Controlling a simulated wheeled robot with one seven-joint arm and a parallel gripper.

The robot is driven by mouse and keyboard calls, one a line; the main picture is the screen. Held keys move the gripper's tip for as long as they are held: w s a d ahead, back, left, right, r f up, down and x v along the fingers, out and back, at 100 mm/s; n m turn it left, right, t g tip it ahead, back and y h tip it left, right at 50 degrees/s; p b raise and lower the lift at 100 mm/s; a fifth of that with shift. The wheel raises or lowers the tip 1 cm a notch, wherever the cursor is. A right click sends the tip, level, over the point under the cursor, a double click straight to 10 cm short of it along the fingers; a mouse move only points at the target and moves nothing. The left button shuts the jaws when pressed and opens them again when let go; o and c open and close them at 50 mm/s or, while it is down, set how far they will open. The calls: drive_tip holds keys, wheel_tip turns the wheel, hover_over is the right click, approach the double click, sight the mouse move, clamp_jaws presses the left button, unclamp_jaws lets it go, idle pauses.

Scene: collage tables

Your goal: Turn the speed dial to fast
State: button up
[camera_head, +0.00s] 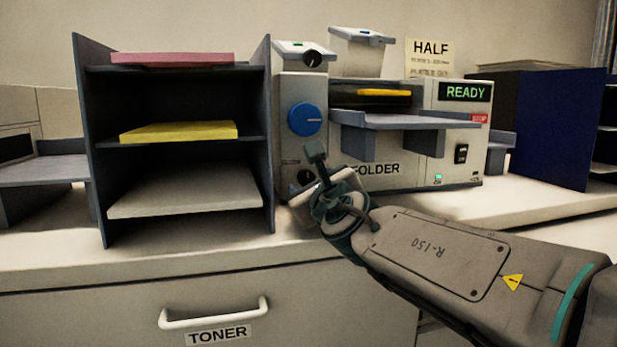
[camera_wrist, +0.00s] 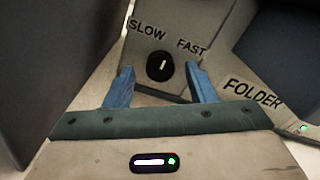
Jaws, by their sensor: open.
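The speed dial (camera_wrist: 160,67) is a round black knob with a white mark on the folder's pale front panel. In the wrist view the words SLOW (camera_wrist: 147,30) and FAST (camera_wrist: 191,47) stand above it to the left and right. The white mark points nearly straight up, between the two words. My gripper (camera_head: 313,172) is open in front of the panel, its blue fingers to either side of the dial in the wrist view. I cannot tell whether they touch it. In the head view my gripper partly hides the dial (camera_head: 305,178).
A shelf rack (camera_head: 257,150) stands close on the left. The counter's front strip (camera_head: 200,258) is clear.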

drive_tip(key=shift+w+a, duration=0.1)
drive_tip(key=shift+w, duration=0.45)
drive_tip(key=c, duration=1)
